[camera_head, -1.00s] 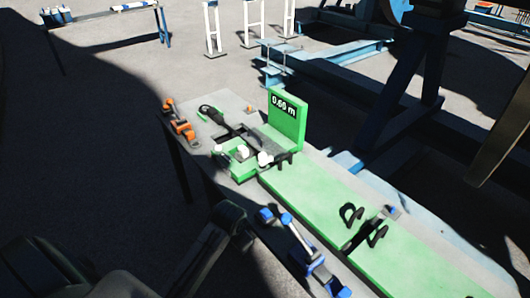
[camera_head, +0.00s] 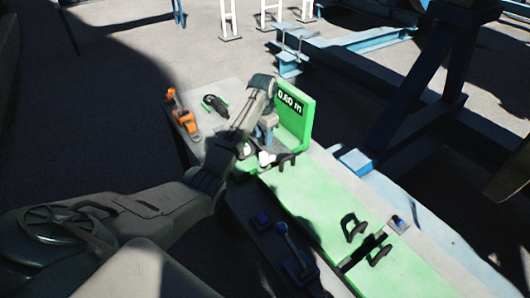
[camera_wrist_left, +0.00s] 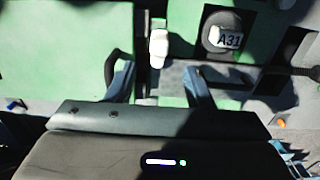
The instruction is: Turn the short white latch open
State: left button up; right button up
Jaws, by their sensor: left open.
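In the left wrist view a short white latch (camera_wrist_left: 158,48) stands on the green fixture (camera_wrist_left: 70,45). My left gripper (camera_wrist_left: 159,86) is open, with one finger on each side of the latch's line. The latch lies just beyond the fingertips, and I see no contact. In the head view my left arm reaches over the green fixture (camera_head: 296,118), with my left gripper (camera_head: 267,132) over its near end, close to white parts (camera_head: 266,158). The arm hides part of the fixture there. My right gripper is not in view.
A black round part labelled A31 (camera_wrist_left: 222,32) is right of the latch. A black loop handle (camera_wrist_left: 112,70) is close to the left finger. The upright green plate marked 0.60 m (camera_head: 306,108) stands beside my arm. An orange tool (camera_head: 184,116) lies on the grey table.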

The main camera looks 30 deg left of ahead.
aim_at(263, 153)
pick_arm(q)
notch_tip(263, 153, down, 8)
jog(key=shift+f+p, duration=0.25)
jog(key=shift+p, duration=0.8)
jog(key=shift+s+f, duration=0.1)
jog(key=shift+f, duration=0.3)
jog(key=shift+c, duration=0.2)
jog(key=c, duration=0.9)
